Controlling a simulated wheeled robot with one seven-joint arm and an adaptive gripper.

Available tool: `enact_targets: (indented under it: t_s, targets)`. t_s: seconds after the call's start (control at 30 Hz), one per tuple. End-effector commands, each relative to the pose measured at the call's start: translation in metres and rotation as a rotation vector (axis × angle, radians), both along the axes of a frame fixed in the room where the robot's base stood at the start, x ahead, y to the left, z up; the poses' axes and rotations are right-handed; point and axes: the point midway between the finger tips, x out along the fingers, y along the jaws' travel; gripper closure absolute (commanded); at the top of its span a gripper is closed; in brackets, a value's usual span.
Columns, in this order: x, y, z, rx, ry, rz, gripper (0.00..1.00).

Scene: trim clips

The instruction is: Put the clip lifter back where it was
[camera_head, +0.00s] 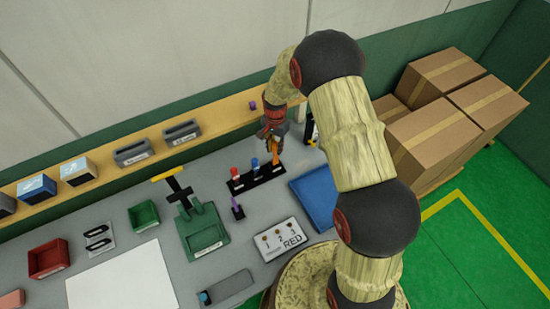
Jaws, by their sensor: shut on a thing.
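My gripper (273,136) hangs over the right end of a black rack (262,180) on the grey bench. It is shut on an orange-handled tool (275,149), most likely the clip lifter. The tool points down at the rack's right part; I cannot tell whether its lower end is in a slot or just above it. A red-topped tool (234,173) and a blue-topped tool (255,164) stand upright in the rack to the left. The fingertips are small and partly hidden in this view.
A purple tool (236,204) stands in front of the rack. A green fixture (204,230) is left. A wooden shelf (218,118) with bins runs behind. Cardboard boxes (430,140) stand right.

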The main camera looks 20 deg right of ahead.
Motion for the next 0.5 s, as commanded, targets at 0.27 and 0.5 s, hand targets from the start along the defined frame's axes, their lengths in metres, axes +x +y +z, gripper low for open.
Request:
enact_targets:
  t_s: [0.27,0.5]
  targets:
    - [0.000,0.000,-0.033,0.000,0.000,0.001,1.00]
    - [0.001,0.000,-0.058,0.000,-0.003,0.001,1.00]
